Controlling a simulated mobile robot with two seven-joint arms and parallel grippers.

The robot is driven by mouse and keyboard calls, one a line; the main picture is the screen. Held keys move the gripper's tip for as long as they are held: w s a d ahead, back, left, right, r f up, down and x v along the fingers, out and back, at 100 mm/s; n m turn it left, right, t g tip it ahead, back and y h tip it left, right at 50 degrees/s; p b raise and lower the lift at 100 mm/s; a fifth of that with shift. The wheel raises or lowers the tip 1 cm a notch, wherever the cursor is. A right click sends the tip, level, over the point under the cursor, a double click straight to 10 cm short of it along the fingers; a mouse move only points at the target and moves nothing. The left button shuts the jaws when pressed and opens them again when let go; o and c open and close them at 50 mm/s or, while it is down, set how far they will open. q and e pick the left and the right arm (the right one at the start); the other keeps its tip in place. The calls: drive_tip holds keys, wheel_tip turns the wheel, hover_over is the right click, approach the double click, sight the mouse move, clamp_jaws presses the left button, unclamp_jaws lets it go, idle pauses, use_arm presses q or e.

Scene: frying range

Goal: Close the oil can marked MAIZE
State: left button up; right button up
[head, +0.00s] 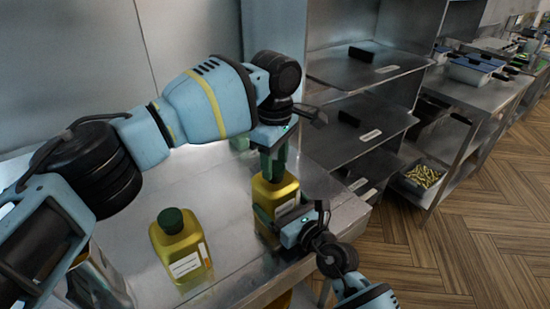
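A yellow oil can (267,197) stands upright near the right end of the steel counter. My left gripper (273,172) points down at its top, its fingers closed around a dark green cap; I cannot tell whether the cap is seated on the neck. My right gripper (281,216) is at the lower right side of this can, with its fingers against the body. A second yellow can (181,250) with a green cap (172,220) on it stands apart at the front left. Its white label is too small to read, and the first can's label is mostly hidden.
The steel counter (225,215) is bare between the two cans. A pale green object (240,144) is partly hidden behind my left arm. A metal shelf rack (360,75) stands beyond the counter. A tray of yellow pieces (424,178) sits low at the right.

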use_arm(q)
drive_tip(key=c, duration=0.7)
drive_tip(key=m, duration=1.4)
drive_tip(key=shift+m, duration=0.3)
drive_tip(key=m, duration=0.6)
drive_tip(key=shift+f, duration=0.1)
drive_tip(key=m, duration=1)
drive_tip(key=shift+m, duration=0.3)
drive_tip(key=m, duration=0.4)
drive_tip(key=shift+m, duration=0.3)
drive_tip(key=m, duration=0.4)
drive_tip(key=shift+m, duration=0.4)
drive_tip(key=o, duration=1.2)
